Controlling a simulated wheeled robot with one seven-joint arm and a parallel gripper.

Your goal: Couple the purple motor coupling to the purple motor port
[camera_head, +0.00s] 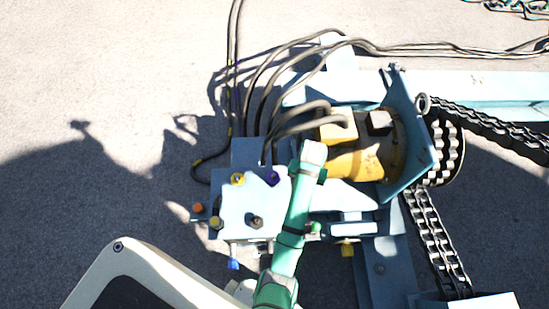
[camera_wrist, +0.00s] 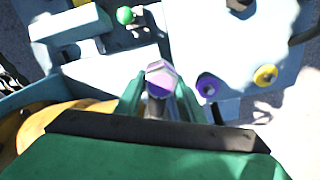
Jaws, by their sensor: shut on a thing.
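The purple motor coupling (camera_wrist: 162,77) shows as a pale purple hexagonal end between the fingers of my gripper (camera_wrist: 159,95), with a darker shaft behind it. My gripper is shut on it. The purple motor port (camera_wrist: 208,86) is a round purple ring with a dark centre on the pale blue panel, just right of the coupling and apart from it in the wrist view. In the head view the port (camera_head: 272,178) lies just left of my green arm. My fingers and the coupling cannot be made out there.
The panel (camera_head: 232,205) also carries a yellow port (camera_head: 237,179), a dark fitting (camera_head: 256,222) and a green knob (camera_head: 315,227). A yellow motor (camera_head: 355,164) stands close right of my arm. Cables (camera_head: 262,90) arch behind; chains (camera_head: 435,235) hang at right.

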